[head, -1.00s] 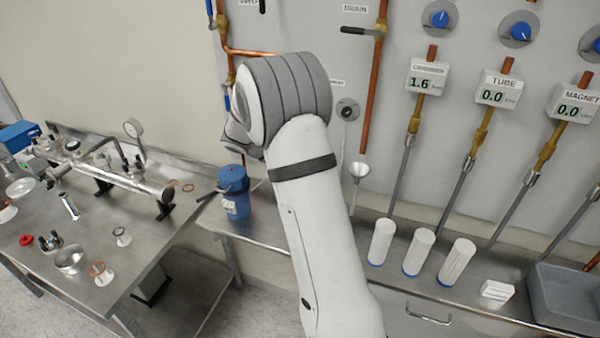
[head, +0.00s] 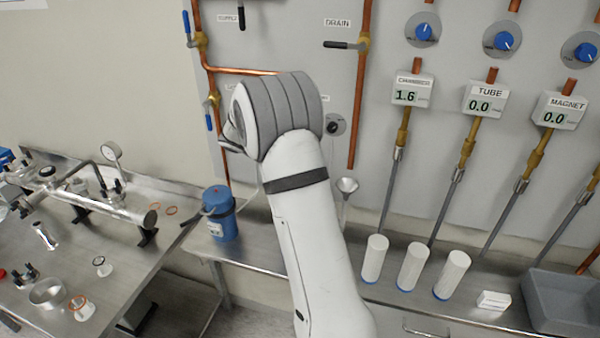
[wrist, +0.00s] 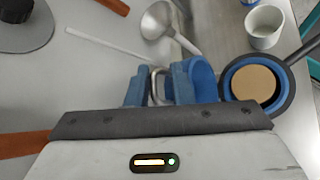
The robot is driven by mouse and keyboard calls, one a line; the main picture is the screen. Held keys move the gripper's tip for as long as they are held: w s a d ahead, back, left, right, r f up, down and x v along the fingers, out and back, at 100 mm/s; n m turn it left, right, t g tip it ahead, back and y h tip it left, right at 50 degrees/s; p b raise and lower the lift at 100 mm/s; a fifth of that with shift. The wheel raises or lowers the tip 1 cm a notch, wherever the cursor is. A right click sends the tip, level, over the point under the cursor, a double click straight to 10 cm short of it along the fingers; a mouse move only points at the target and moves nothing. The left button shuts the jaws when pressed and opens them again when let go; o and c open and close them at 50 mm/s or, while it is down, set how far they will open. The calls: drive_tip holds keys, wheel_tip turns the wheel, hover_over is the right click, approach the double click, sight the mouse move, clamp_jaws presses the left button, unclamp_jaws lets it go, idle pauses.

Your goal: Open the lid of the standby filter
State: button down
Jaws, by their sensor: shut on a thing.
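In the wrist view my gripper (wrist: 160,88) has its blue fingers close together around a bent metal loop (wrist: 154,84). A rounded blue piece (wrist: 205,76) sits just right of the fingers; I cannot tell if it is the filter's lid. Right of it is a round blue housing with a dark rim (wrist: 228,92) and a tan disc (wrist: 253,83) inside, seen from above. In the head view a blue canister (head: 220,226) with a black handle stands on the bench, left of my arm. My wrist hides the fingers there. No standby filter label is readable.
A metal funnel (head: 346,186) stands right of my arm, also in the wrist view (wrist: 158,20). A white cup (wrist: 264,28) is beyond the housing. Copper pipes (head: 360,100) and blue-handled valves (head: 209,122) line the wall. Several white cylinders (head: 413,266) stand on the right bench.

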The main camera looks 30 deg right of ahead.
drive_tip(key=shift+w+d, duration=0.1)
idle(0.3)
drive_tip(key=c, duration=1.6)
unclamp_jaws()
drive_tip(key=shift+f, duration=0.1)
drive_tip(key=shift+o, duration=0.2)
drive_tip(key=b+v, duration=0.1)
drive_tip(key=v, duration=0.7)
drive_tip(key=shift+b, duration=0.3)
drive_tip(key=shift+c, duration=0.3)
